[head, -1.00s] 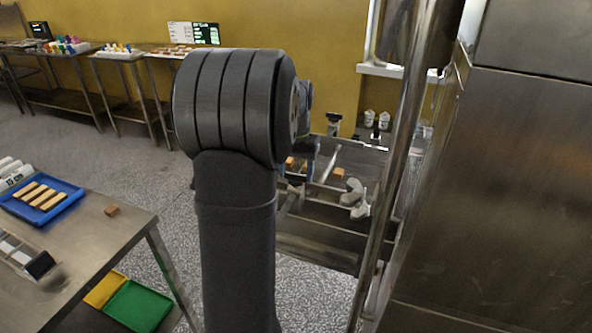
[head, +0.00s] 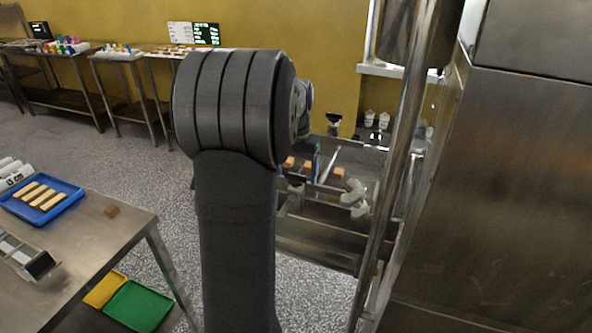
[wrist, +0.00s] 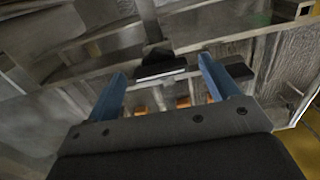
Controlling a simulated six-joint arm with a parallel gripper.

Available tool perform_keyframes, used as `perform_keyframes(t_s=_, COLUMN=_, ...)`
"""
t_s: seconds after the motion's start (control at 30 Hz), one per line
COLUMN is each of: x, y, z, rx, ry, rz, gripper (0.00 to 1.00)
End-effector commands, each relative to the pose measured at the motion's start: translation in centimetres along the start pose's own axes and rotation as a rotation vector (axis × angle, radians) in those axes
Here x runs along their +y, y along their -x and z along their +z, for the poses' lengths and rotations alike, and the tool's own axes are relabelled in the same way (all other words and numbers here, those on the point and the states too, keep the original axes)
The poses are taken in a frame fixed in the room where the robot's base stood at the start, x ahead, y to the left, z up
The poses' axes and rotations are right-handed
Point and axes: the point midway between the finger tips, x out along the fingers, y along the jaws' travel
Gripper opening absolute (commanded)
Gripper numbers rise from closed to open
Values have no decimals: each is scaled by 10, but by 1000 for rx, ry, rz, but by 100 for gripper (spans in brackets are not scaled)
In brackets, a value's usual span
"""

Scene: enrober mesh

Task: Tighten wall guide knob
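My gripper (wrist: 162,68) shows in the wrist view as two blue fingers spread wide apart. A dark, blocky part with a pale lower edge (wrist: 160,70) lies in line with the gap, beyond or between the fingertips; it may be the knob, but I cannot tell, nor whether the fingers touch it. In the head view, two pale grey lobed parts that look like knobs (head: 352,192) sit at the right side of the metal conveyor frame (head: 310,235). My arm hides most of the gripper there.
Several brown blocks (head: 338,173) lie on the conveyor. A vertical metal post (head: 395,170) and a steel cabinet (head: 530,200) stand close on the right. A steel table (head: 95,240) with a blue tray (head: 70,207) stands at left.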

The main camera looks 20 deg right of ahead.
Motion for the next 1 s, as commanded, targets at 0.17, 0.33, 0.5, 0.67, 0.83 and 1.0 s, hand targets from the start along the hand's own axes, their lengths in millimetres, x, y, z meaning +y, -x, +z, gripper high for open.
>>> perform_keyframes(t_s=0.17, x=0, y=2, z=0, rx=0, ry=0, rz=0, gripper=80)
perform_keyframes(t_s=0.33, x=0, y=24, z=-1, rx=3, ry=1, rz=-1, gripper=80)
perform_keyframes(t_s=0.5, x=0, y=64, z=0, rx=4, ry=0, rz=-1, gripper=80)
perform_keyframes(t_s=0.67, x=0, y=104, z=-1, rx=5, ry=0, rz=-1, gripper=80)
perform_keyframes(t_s=0.83, x=0, y=141, z=-1, rx=3, ry=0, rz=-1, gripper=80)
perform_keyframes(t_s=1.0, x=0, y=164, z=0, rx=1, ry=0, rz=0, gripper=80)
